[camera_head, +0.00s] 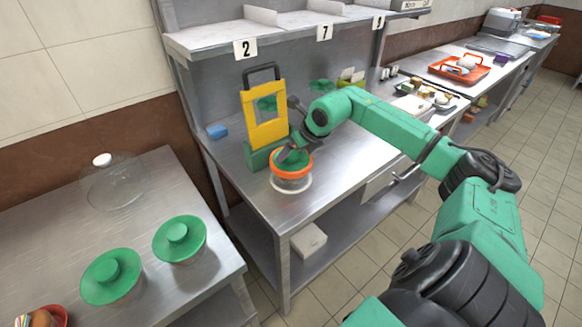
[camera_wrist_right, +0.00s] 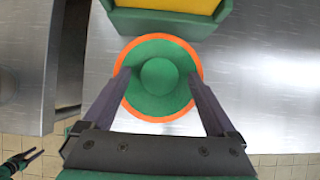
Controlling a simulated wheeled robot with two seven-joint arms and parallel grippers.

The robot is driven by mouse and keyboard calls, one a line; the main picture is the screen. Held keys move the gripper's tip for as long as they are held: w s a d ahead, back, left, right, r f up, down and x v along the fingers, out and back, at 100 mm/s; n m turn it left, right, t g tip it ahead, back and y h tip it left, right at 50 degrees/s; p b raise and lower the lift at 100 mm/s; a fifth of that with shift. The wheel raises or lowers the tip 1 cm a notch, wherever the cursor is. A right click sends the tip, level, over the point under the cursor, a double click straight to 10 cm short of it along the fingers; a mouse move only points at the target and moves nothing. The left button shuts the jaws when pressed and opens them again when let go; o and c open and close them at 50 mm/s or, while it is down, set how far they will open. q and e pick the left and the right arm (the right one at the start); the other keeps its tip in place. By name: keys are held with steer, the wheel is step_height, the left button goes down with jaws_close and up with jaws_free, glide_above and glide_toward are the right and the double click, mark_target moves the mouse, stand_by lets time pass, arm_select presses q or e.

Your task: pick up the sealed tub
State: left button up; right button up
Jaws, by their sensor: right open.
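The sealed tub (camera_head: 291,182) stands on the middle steel table in the head view, with a green lid and an orange ring around its rim. In the right wrist view its round green lid with a knob (camera_wrist_right: 158,75) is seen from above. My right gripper (camera_head: 290,153) is at the tub from above. In the right wrist view its open fingers (camera_wrist_right: 159,78) lie over the left and right sides of the lid, with the knob between them. Whether they touch the lid cannot be told. A small dark gripper, apparently my left one (camera_wrist_right: 22,160), shows at the lower left.
A yellow frame on a green base (camera_head: 265,120) stands just behind the tub. Two green-lidded tubs (camera_head: 112,276) (camera_head: 179,240) and a clear dome (camera_head: 113,185) are on the left table. A numbered shelf (camera_head: 290,35) hangs above. The front right of the middle table is clear.

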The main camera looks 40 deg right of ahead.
steer(key=shift+s+r, duration=0.1)
jaws_close()
stand_by(0.4)
